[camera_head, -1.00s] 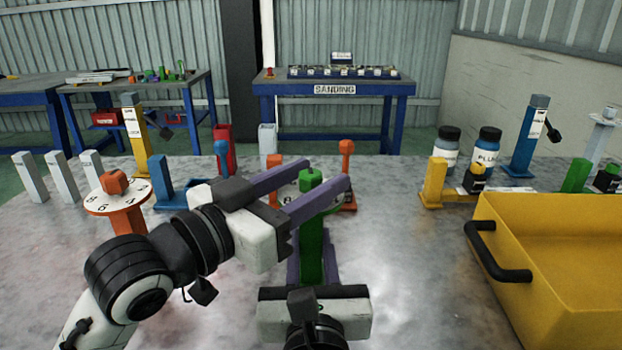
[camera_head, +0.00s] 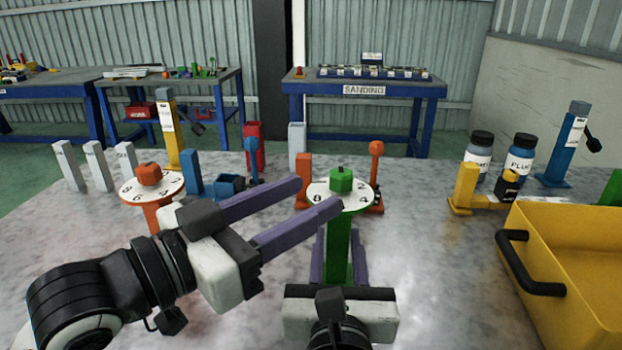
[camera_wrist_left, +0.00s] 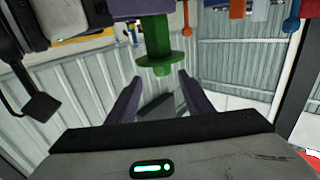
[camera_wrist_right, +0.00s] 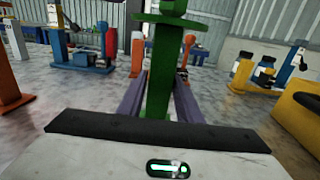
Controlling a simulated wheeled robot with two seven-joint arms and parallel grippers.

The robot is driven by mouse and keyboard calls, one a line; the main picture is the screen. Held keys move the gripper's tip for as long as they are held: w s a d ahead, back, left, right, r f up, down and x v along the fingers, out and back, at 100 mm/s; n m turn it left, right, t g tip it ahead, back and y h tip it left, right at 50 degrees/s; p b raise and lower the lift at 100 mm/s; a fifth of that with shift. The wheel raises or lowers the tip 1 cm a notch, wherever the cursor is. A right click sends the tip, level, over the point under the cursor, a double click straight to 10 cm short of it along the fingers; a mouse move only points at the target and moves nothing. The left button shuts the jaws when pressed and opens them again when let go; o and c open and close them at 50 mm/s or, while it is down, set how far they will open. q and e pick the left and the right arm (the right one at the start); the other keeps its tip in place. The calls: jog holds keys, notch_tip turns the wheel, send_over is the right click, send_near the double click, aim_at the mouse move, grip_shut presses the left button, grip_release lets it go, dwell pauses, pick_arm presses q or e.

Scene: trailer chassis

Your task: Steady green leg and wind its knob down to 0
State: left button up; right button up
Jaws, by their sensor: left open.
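The green leg (camera_head: 338,250) stands upright on the bench, with a white numbered dial (camera_head: 352,203) and a green knob (camera_head: 341,179) on top. I cannot read the knob's setting. My right gripper (camera_wrist_right: 158,90) has its purple fingers on both sides of the leg's post, below the dial, and appears shut on it. My left gripper (camera_head: 318,196) is open and empty, its tips just left of the knob and dial.
An orange leg (camera_head: 150,175) with its own dial stands left, behind my left arm. Orange posts (camera_head: 376,175) stand behind the green leg. A yellow bin (camera_head: 580,240) with a black handle is at right. The bench between the bin and the green leg is clear.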

jog(key=o, duration=0.5)
